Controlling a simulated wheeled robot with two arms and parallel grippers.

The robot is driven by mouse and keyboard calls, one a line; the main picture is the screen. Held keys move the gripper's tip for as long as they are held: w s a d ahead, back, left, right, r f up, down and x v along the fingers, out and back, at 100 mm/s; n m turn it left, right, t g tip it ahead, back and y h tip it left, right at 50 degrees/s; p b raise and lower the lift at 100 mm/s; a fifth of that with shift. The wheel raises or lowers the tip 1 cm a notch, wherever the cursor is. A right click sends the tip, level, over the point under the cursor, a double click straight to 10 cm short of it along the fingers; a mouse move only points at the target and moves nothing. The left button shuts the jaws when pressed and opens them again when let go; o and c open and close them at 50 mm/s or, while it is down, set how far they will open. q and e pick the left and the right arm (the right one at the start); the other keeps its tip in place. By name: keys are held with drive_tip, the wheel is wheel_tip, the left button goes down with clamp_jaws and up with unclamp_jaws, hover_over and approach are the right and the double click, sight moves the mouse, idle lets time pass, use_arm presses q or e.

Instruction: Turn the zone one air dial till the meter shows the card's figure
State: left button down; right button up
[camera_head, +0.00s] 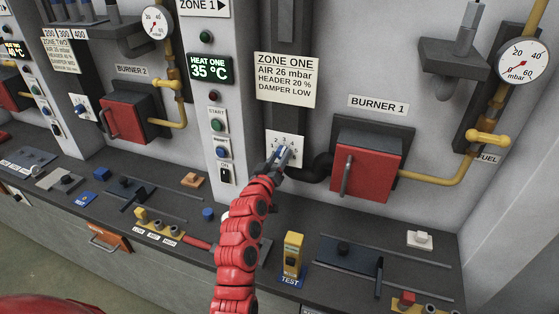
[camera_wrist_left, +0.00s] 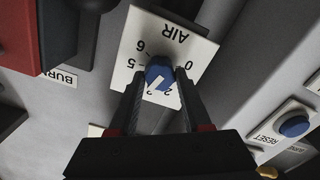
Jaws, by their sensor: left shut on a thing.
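The zone one air dial (camera_wrist_left: 159,72) is a blue knob with a white pointer on a white plate marked AIR (camera_wrist_left: 172,33). In the left wrist view the plate is upside down, and the pointer lies toward the 2 and 3 marks. My left gripper (camera_wrist_left: 160,85) has its two dark fingers closed on either side of the knob; it also shows in the head view (camera_head: 281,153), partly hiding the plate. The zone one card (camera_head: 287,80) reads AIR 26 mbar. A round mbar meter (camera_head: 523,62) is at the upper right; its needle is too small to read. My right gripper is not in view.
The red burner 1 door (camera_head: 367,174) and its dark pipe stand right of the dial. Left of it is a switch column with the blue RESET button (camera_wrist_left: 293,126). The bench below holds sliders and a yellow TEST block (camera_head: 292,254).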

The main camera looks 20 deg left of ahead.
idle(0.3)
use_arm(q)
drive_tip(key=shift+c, duration=1.8)
unclamp_jaws()
drive_tip(key=shift+s+f+b, duration=0.1)
drive_tip(key=shift+s+b, duration=0.3)
drive_tip(key=shift+s, duration=0.15)
drive_tip(key=s, duration=1.6)
drive_tip(key=shift+s+a, duration=0.15)
drive_tip(key=shift+a, duration=0.15)
